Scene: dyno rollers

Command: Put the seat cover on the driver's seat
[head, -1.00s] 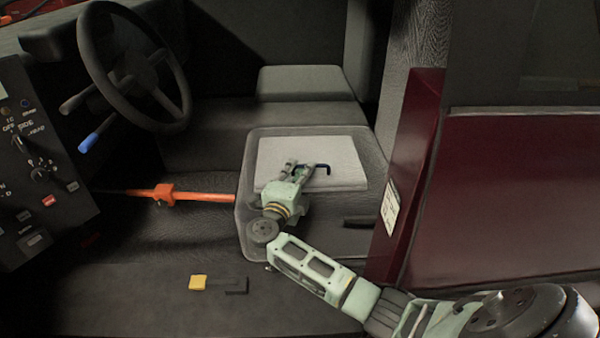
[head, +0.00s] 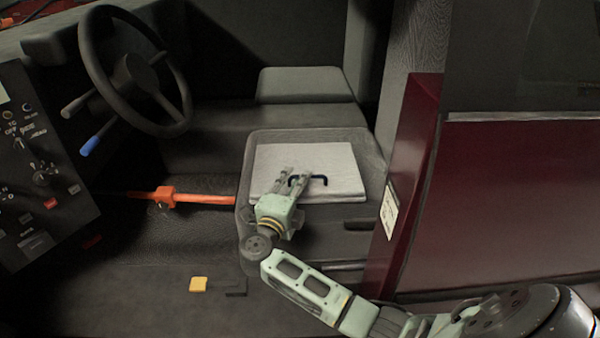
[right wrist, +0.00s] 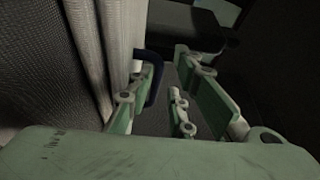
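The seat cover (head: 336,160) looks like a flat pale grey pad with a dark blue handle (head: 322,179) on it. It lies on a dark grey, rounded seat-like block (head: 376,158), which I take as the driver's seat. My right gripper (head: 292,178) is over the pad's near part, with its fingers at the left end of the handle. In the right wrist view the fingers (right wrist: 168,92) are apart. The blue handle (right wrist: 154,75) shows close beside the left finger, and the pale pad (right wrist: 118,40) is at left. Firm contact cannot be told. My left gripper is out of view.
The steering wheel (head: 128,72) and control panel (head: 40,180) are at left. An orange lever (head: 205,198) runs up to the block's left side. A dark red door panel (head: 510,205) bounds the right. A yellow piece (head: 198,284) is on the floor.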

